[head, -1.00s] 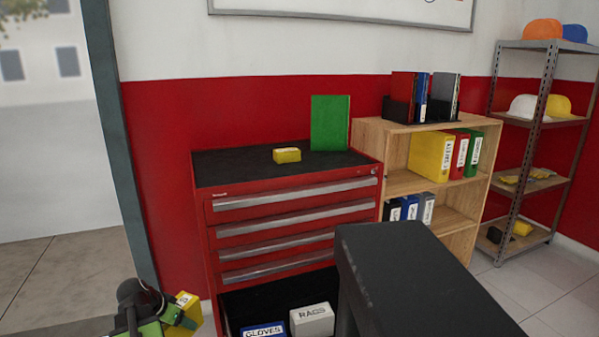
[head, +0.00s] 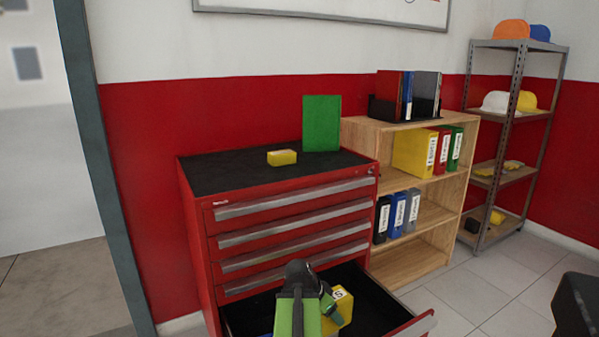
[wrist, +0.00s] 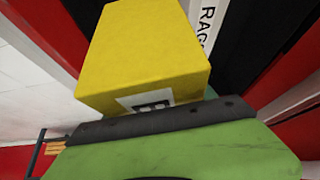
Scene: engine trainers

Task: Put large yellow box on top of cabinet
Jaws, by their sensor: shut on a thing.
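The large yellow box (head: 343,308) has a white label and shows close up in the wrist view (wrist: 145,45). My gripper (head: 322,304) is shut on it, with a dark finger edge (wrist: 160,121) against its labelled side. In the head view the box is over or in front of the open bottom drawer (head: 362,288), well below the cabinet top; its exact height is unclear. The red cabinet (head: 205,245) has a black top (head: 225,174). A smaller yellow box (head: 282,158) and an upright green binder (head: 321,123) stand on that top.
The black top's left and front parts are bare. A wooden shelf (head: 409,262) with binders adjoins the cabinet's right side. A metal rack (head: 517,140) stands farther right. A dark object (head: 577,310) fills the lower right corner. A RAGS box (wrist: 208,22) shows in the wrist view.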

